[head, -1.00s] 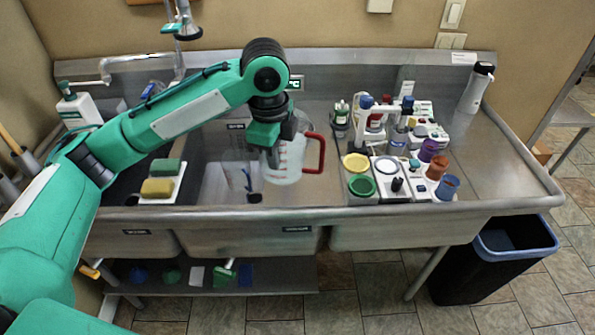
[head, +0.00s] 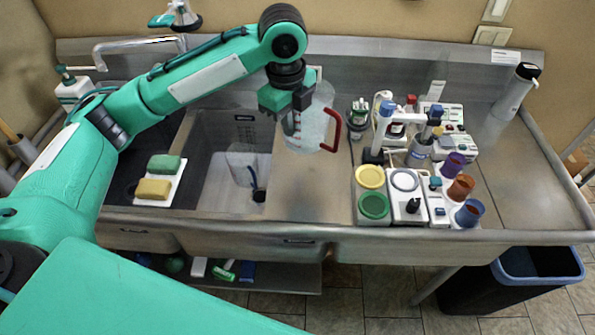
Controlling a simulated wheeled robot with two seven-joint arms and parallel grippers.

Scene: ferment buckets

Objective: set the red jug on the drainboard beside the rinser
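The jug (head: 312,128) is clear with a red handle (head: 331,131) on its right side. It looks upright, in front of the steel drainboard (head: 312,185) just right of the open basin. My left gripper (head: 292,117) is shut on the jug's left side and appears to hold it up; its fingertips are partly hidden. I cannot tell the gap under the jug. I cannot surely single out the rinser; a white stand with blue tops (head: 378,135) stands right of the jug. My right gripper is not in view.
Yellow (head: 370,177) and green (head: 373,206) round lids, a white device (head: 407,201) and several coloured cups crowd the drainboard right of the jug. The open basin (head: 222,180) holds a clear container. Bare steel lies in front of the jug and at far right.

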